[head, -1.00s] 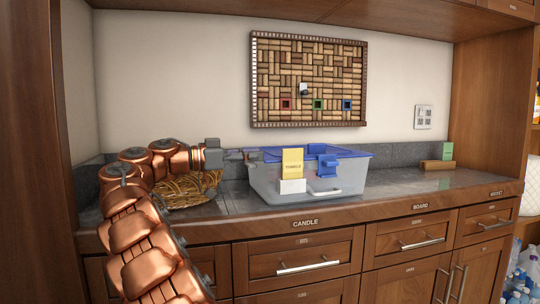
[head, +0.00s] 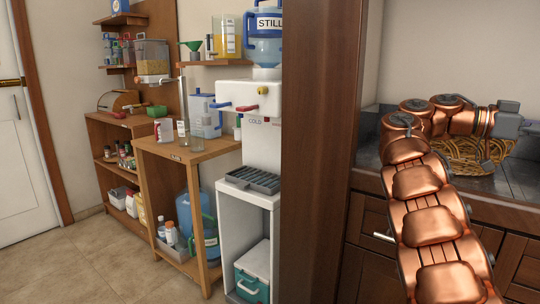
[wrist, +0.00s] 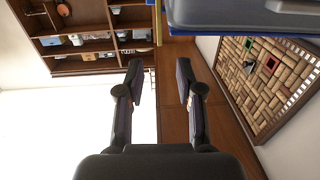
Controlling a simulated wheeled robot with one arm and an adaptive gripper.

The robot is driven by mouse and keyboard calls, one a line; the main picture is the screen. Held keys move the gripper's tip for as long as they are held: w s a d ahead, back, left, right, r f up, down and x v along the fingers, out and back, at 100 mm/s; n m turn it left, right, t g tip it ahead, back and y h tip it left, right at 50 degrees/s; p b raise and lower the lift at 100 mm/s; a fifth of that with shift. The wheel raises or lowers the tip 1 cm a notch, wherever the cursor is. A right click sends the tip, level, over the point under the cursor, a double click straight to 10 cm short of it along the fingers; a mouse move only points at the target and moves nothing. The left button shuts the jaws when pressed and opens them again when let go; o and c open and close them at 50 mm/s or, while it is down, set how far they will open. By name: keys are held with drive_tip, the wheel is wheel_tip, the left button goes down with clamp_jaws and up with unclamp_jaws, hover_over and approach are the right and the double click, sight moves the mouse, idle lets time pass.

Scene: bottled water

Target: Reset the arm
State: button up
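My copper arm reaches up from the lower right of the head view over the counter. Its wrist end is near the right edge there, and the fingers are barely seen at that edge. In the wrist view my gripper (wrist: 161,80) shows two dark fingers spread apart with nothing between them.
A wicker basket (head: 470,152) sits on the counter behind my arm. A tall wooden panel (head: 320,150) stands left of my arm. Beyond it are a water dispenser (head: 245,120) and a wooden shelf stand (head: 190,150). Tiled floor (head: 100,260) is clear at the lower left. A cork board (wrist: 268,80) hangs in the wrist view.

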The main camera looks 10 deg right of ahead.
drive_tip(key=s+a+f+n+t+y+p, duration=0.2)
drive_tip(key=a+n+p, duration=0.7)
drive_tip(key=a, duration=0.6)
drive_tip(key=s+a+f+n+t+y+p, duration=0.3)
drive_tip(key=s+a+n+t+y+p, duration=0.2)
drive_tip(key=s+a+n+p, duration=0.3)
drive_tip(key=s+a+f+n+t+y+p, duration=0.3)
drive_tip(key=a+n+p, duration=0.6)
drive_tip(key=a, duration=1.5)
drive_tip(key=s+t+y+p, duration=0.1)
drive_tip(key=s+y+p, duration=0.1)
drive_tip(key=p, duration=0.3)
drive_tip(key=shift+s+n+y+p, duration=0.3)
drive_tip(key=shift+s+n+y, duration=0.1)
drive_tip(key=shift+s, duration=0.05)
drive_tip(key=shift+d+f, duration=0.1)
drive_tip(key=shift+d, duration=0.15)
